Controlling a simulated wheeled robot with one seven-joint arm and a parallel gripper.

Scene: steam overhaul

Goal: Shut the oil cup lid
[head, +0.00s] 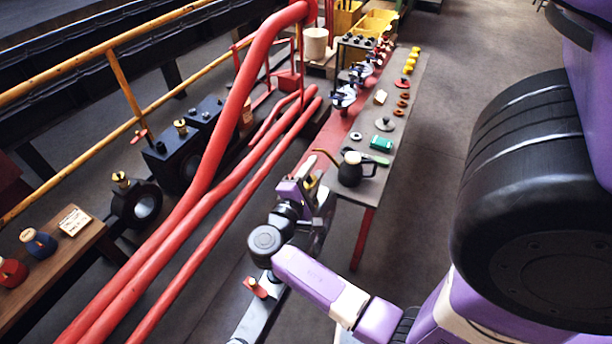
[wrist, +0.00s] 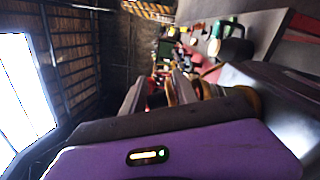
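My gripper (head: 306,166) is near the front end of the narrow bench, right of the red pipes and apart from these cups. In the wrist view the fingers (wrist: 158,92) stand apart. Brass-coloured curved pieces (wrist: 200,88) show beside them; I cannot tell what they are.
Thick red pipes (head: 180,222) run between my arm and the cups. A yellow rail (head: 125,80) stands behind. A wooden table (head: 62,252) is lower left.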

